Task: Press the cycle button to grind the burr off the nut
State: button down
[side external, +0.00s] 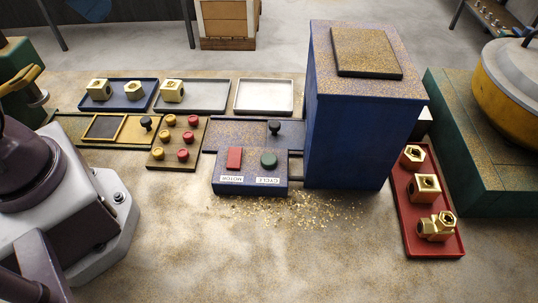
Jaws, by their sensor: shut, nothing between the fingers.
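The green round cycle button (269,160) sits on the blue control box (250,187) in the middle of the bench, above a label reading CYCLE upside down. The red rectangular motor button (234,158) is to its left, above a MOTOR label. The tall blue machine housing (345,140) stands just right of the box. A slide with a black knob (274,127) runs behind the box toward the housing. No nut shows on the visible part of the slide; the housing's inside is hidden. My gripper is not in view; only part of my arm shows at left.
Brass pieces lie in a blue tray (113,106), a grey tray (209,108) and a red tray (446,252). A white tray (264,110) is empty. A panel of red and yellow knobs (158,160) sits left of the box. Chips litter the bench in front.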

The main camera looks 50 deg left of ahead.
jog(key=n+t+h, duration=0.1)
jog(key=n+t, duration=0.2)
jog(key=n, duration=2.2)
send_over(269, 161)
notch_tip(269, 161, down, 19)
jog(key=shift+f, duration=0.1)
jog(key=shift+f, duration=4.4)
